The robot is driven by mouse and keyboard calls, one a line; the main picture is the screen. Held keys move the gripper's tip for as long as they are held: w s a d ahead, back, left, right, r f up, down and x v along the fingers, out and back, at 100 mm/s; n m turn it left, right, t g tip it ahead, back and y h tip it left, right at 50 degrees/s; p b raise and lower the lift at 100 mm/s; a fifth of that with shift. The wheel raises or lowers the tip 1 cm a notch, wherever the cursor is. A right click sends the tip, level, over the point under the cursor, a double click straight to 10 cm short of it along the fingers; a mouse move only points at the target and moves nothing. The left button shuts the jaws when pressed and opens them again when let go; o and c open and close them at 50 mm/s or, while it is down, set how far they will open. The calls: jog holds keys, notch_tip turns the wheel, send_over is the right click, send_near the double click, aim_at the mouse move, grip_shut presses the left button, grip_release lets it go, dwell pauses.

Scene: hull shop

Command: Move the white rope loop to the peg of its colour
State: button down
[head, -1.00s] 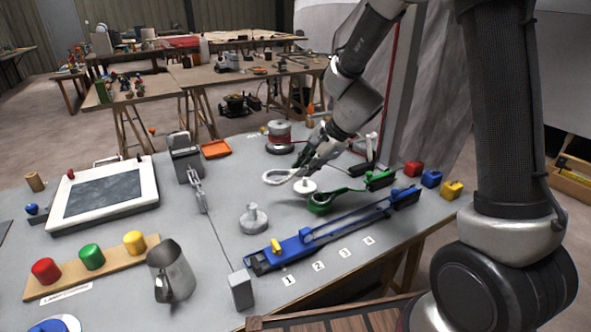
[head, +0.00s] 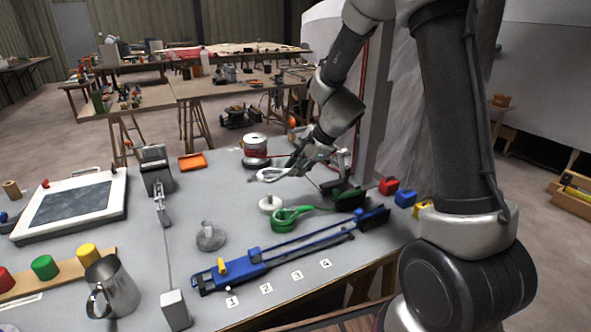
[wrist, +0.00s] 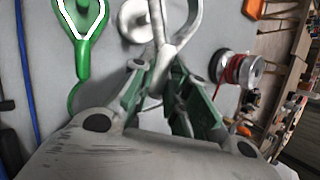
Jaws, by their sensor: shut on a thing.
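The white rope loop (head: 272,174) is held in the air by my gripper (head: 297,165), which is shut on its narrow end. In the wrist view the loop (wrist: 190,32) reaches up from between the green-sided fingers (wrist: 160,85) and out of the top of the picture. A white round piece with a small knob, seemingly the white peg (head: 270,204), stands on the bench below the loop in the head view; it also shows in the wrist view (wrist: 133,22), left of the loop. The loop appears apart from it, not around it.
A green loop-shaped piece (head: 283,219) lies just in front of the white peg. A blue slide tool (head: 235,268) crosses the front. A grey knobbed disc (head: 210,238) stands left. A spool with red cord (head: 256,153) is behind. Small coloured blocks (head: 388,187) sit right.

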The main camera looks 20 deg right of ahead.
jog(key=shift+f, duration=2.3)
jog(key=shift+w+f, duration=0.1)
jog(key=shift+f, duration=0.5)
jog(key=shift+f, duration=0.25)
jog(key=shift+f, duration=1.35)
dwell(1.1)
jog(key=c, duration=1.3)
grip_release()
jog(key=shift+o, duration=0.2)
jog(key=o, duration=0.4)
jog(key=shift+c, duration=0.2)
